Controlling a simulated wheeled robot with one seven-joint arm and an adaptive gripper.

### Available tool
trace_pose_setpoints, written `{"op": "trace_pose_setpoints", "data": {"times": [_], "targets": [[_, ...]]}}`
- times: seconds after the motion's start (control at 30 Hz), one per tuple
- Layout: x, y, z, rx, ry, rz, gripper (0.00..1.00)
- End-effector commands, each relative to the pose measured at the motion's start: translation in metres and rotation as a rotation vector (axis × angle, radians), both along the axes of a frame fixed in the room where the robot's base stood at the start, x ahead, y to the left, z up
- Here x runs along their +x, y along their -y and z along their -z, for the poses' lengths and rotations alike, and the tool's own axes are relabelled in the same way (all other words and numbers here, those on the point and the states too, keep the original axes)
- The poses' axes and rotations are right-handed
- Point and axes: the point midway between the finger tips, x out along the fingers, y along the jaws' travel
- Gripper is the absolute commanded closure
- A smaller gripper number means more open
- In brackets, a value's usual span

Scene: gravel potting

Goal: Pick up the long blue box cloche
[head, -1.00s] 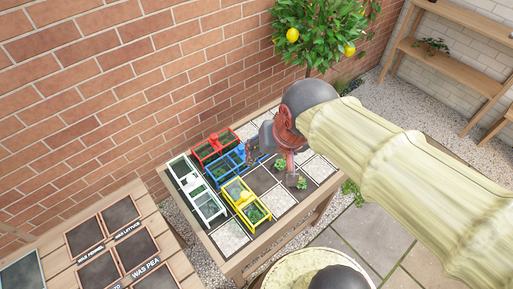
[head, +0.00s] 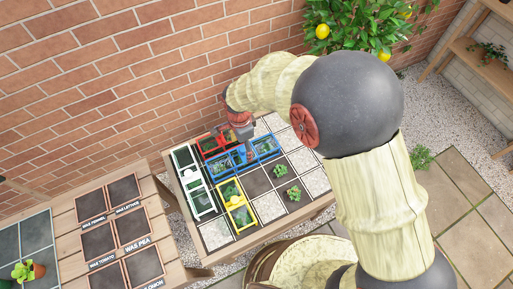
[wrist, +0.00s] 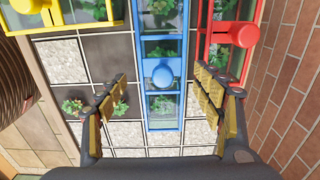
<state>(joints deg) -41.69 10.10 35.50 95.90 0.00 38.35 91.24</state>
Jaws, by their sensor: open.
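The long blue box cloche (head: 264,149) stands on the tiled table, a glazed frame with plants under it. In the wrist view the blue cloche (wrist: 163,111) runs lengthwise between my fingers, its round blue knob (wrist: 162,75) near the middle. My gripper (wrist: 165,85) is open and empty, with one finger on each side of the cloche and apart from it. In the head view my gripper (head: 247,150) is over the cloche and hides part of it. How high it is above the knob I cannot tell.
A red cloche (head: 210,144) is close behind the blue one, and its knob (wrist: 244,34) is near my right finger. A yellow cloche (head: 235,205) and a white cloche (head: 200,200) stand beside it. Small plants (head: 280,170) sit on tiles in front. The brick wall (wrist: 290,90) is close.

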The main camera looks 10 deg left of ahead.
Motion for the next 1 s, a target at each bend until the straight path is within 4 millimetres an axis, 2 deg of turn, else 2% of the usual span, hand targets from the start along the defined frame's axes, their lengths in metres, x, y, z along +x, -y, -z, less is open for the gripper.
{"op": "trace_pose_setpoints", "data": {"times": [0.47, 0.7, 1.0], "targets": [[0.0, -0.003, 0.043, -0.003, -0.004, 0.009, 0.33], [0.002, -0.004, 0.076, -0.003, -0.004, 0.008, 0.33], [0.002, -0.004, 0.081, -0.001, -0.002, 0.008, 0.33]]}}
